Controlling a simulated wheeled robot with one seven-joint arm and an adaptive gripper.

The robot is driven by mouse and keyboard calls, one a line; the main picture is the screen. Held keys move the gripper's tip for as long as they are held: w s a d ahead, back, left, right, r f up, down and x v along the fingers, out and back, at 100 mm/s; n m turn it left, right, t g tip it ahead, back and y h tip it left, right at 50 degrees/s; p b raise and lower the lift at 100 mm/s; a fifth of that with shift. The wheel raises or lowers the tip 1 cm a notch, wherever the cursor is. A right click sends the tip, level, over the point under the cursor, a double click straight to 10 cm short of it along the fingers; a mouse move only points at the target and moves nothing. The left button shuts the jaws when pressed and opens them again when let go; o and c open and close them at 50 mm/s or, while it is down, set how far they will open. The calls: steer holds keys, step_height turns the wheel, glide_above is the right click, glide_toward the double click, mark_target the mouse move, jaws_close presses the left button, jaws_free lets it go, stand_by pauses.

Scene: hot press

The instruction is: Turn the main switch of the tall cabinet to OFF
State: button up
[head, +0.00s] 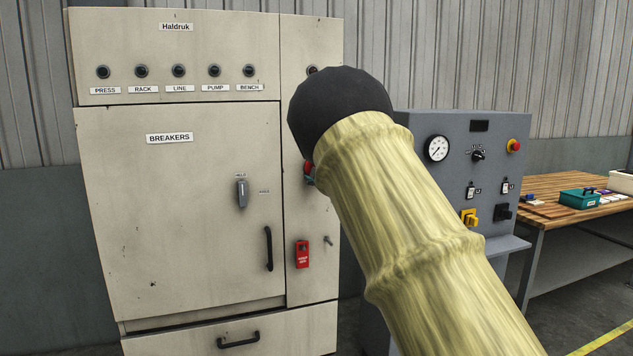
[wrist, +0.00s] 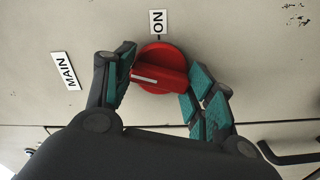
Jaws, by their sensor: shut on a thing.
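The main switch is a red rotary knob (wrist: 160,70) on the tall beige cabinet (head: 190,215). My gripper (wrist: 157,76) is shut on it, with one teal-padded finger at each side of the knob. The ON label (wrist: 158,22) lies above the knob in the wrist view and the MAIN label (wrist: 66,71) to its left. The white line on the knob's bar points left there, roughly square to the direction of ON. No OFF label is visible. In the head view a small red part of the knob (head: 308,167) shows beside my arm, which hides most of my gripper.
The BREAKERS door (head: 190,215) has a grey handle (head: 242,193) and a black pull (head: 268,248). A red tag (head: 302,254) hangs below the switch. A grey control console (head: 420,125) stands to the right, then a wooden bench (head: 550,188) with a teal box (head: 579,198).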

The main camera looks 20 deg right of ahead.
steer(key=shift+f+n+b, duration=0.15)
steer(key=shift+n+b, duration=1.45)
steer(key=shift+n, duration=0.3)
steer(key=o, duration=1)
steer(key=s, duration=0.7)
steer(key=shift+s, duration=0.3)
steer(key=shift+d, duration=0.15)
